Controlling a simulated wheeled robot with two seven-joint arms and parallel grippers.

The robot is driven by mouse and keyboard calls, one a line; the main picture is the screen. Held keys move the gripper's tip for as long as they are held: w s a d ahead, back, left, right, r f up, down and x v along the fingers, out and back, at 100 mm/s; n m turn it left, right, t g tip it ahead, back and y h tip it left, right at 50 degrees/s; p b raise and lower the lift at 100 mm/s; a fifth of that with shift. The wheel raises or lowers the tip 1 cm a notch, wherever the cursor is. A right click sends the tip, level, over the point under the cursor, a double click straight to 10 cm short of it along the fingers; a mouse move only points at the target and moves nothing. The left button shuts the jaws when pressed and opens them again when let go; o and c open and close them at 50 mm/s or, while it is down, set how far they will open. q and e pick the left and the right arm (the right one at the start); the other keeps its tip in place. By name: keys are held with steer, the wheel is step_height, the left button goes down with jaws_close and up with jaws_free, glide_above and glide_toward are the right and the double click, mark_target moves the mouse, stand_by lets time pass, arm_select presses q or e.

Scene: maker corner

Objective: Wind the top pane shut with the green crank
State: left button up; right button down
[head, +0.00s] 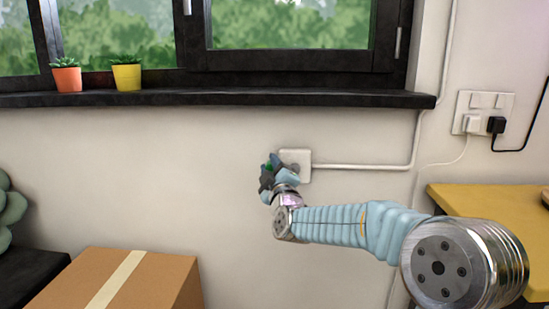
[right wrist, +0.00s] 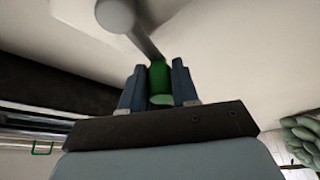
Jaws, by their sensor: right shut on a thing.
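The crank's green grip (right wrist: 159,80) stands between the two fingers of my right gripper (right wrist: 159,75) in the right wrist view. A grey crank arm (right wrist: 146,42) runs from the grip to a round grey hub (right wrist: 116,14). In the head view my right gripper (head: 269,174) is shut on the grip at the wall below the window, in front of a pale wall box (head: 297,157). Only a speck of green shows there, and my gripper hides most of the crank. The window (head: 290,50) has dark frames. Its upper part is cut off, so the top pane's position is hidden. My left gripper is out of view.
A dark sill (head: 220,98) with two potted plants (head: 67,76) (head: 127,74) runs above my gripper. A cardboard box (head: 160,280) stands low at left. A yellow table (head: 480,208) and a plugged-in socket (head: 483,110) are at right. The wall left of my gripper is clear.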

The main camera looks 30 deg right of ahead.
steer(key=n, duration=0.1)
steer(key=f+n+y+p, duration=0.1)
steer(key=n, duration=0.1)
steer(key=shift+w+a+f+g+p, duration=0.1)
steer(key=shift+a+f+g+p, duration=0.1)
steer(key=shift+g+p, duration=0.1)
steer(key=shift+d+f+n+g+y+p, duration=0.15)
steer(key=shift+f+n+g+p, duration=0.1)
steer(key=shift+f+n+p, duration=0.4)
steer(key=shift+a+f+n+g+y+p, duration=0.1)
steer(key=shift+f+n+g+p, duration=0.2)
steer(key=shift+n, duration=0.6)
steer(key=shift+d+f+n+g+y+p, duration=0.15)
steer(key=shift+f+n+g+p, duration=0.15)
steer(key=shift+n+p, duration=0.4)
steer(key=shift+f, duration=0.1)
steer(key=c, duration=0.9)
jaws_free()
